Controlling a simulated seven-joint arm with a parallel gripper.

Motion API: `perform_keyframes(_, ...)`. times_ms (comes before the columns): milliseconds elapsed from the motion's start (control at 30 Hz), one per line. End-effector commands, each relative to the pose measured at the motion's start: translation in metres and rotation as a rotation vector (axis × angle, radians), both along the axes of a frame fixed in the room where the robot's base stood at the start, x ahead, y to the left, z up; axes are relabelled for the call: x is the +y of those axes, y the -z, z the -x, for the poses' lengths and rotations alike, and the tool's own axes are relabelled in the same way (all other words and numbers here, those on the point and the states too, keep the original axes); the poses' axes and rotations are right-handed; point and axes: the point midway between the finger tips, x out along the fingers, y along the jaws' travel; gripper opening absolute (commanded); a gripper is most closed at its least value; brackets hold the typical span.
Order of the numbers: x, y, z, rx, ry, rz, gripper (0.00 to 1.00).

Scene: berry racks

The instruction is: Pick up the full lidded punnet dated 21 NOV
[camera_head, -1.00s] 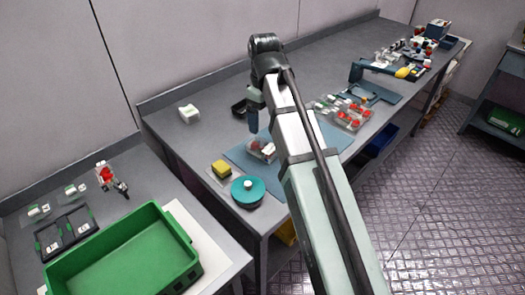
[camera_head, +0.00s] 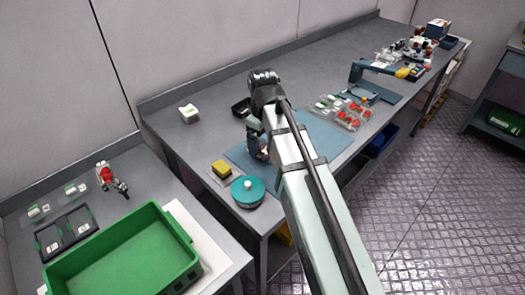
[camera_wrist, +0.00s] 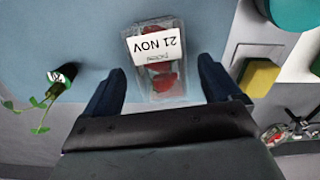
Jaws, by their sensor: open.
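The punnet (camera_wrist: 160,82) is a clear box with red berries inside and a white label (camera_wrist: 153,47) reading 21 NOV, upside down in the wrist view. It lies on the blue mat (camera_wrist: 75,25). My gripper (camera_wrist: 160,70) is open and empty, with one dark blue finger on each side of the punnet's near end in the picture. Visible gaps separate the fingers from its sides; contact and height are hard to judge. In the head view my gripper (camera_head: 257,148) is low over the mat and largely hides the punnet.
A yellow sponge (camera_wrist: 259,77) and a teal round pot (camera_head: 248,191) are beside the mat. A small black pot with a green seedling (camera_wrist: 55,88) is on the other side in the wrist view. Several punnets (camera_head: 345,112) stand beyond the mat. A green crate (camera_head: 125,255) is nearer.

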Motion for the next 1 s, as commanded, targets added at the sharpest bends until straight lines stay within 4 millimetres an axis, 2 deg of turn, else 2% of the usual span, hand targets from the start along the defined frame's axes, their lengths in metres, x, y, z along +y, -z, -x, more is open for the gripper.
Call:
perform_keyframes(33, 0.0, 0.008, 0.001, 0.003, 0.0, 0.0, 0.91)
perform_keyframes(200, 0.0, 0.023, 0.001, 0.001, 0.0, 0.0, 0.91)
perform_keyframes(467, 0.0, 0.025, 0.0, 0.0, 0.0, 0.0, 0.91)
perform_keyframes(1000, 0.0, 0.024, 0.0, 0.0, 0.0, 0.0, 0.39)
